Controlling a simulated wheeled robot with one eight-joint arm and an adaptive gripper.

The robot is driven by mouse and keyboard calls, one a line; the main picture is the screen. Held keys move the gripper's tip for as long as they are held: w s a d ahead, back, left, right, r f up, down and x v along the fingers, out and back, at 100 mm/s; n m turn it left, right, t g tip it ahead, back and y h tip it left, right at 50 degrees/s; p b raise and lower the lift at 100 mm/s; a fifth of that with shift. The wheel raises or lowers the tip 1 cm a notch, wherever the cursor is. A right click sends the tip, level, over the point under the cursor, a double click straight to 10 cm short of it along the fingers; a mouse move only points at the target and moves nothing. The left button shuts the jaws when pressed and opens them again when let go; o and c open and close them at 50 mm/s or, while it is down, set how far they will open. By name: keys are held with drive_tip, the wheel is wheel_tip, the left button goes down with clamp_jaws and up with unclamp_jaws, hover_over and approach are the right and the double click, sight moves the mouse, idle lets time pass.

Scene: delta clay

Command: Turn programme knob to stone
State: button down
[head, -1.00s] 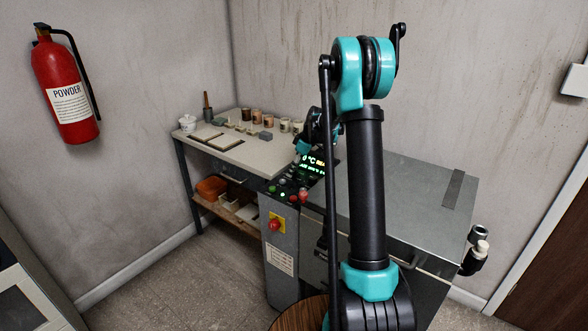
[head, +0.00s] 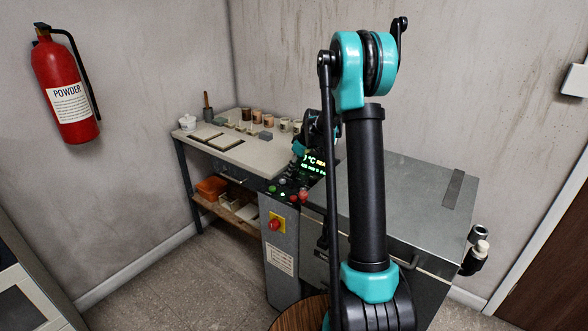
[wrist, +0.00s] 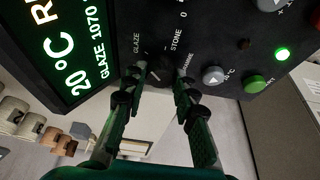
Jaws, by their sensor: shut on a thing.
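The programme knob (wrist: 158,73) is a dark round knob on the black control panel, seen in the wrist view. The words GLAZE and STONE and a 0 are printed around it. My gripper (wrist: 161,77) is shut on the knob, one finger on each side. A small pale mark shows on the knob, but which label it points to is unclear. The lit green display (wrist: 75,45) reads 20°C and GLAZE 1070, partly cut off. In the head view the panel (head: 271,188) tops a grey cabinet, and the knob is hidden there.
A red switch (head: 275,224) is on the cabinet front. A bench (head: 238,153) with small pots stands behind; a metal lid (head: 400,190) is at right.

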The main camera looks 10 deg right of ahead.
drive_tip(key=m+t+h, duration=0.1)
drive_tip(key=m, duration=0.3)
drive_tip(key=shift+s+a, duration=0.1)
drive_tip(key=shift+a, duration=0.05)
drive_tip(key=shift+m+h, duration=1)
drive_tip(key=shift+m, duration=1.2)
drive_tip(key=c, duration=1.2)
unclamp_jaws()
drive_tip(key=shift+r, duration=0.1)
drive_tip(key=v, duration=1.1)
drive_tip(key=shift+s+a+r, duration=0.1)
drive_tip(key=shift+s+r, duration=0.2)
drive_tip(key=shift+s, duration=0.05)
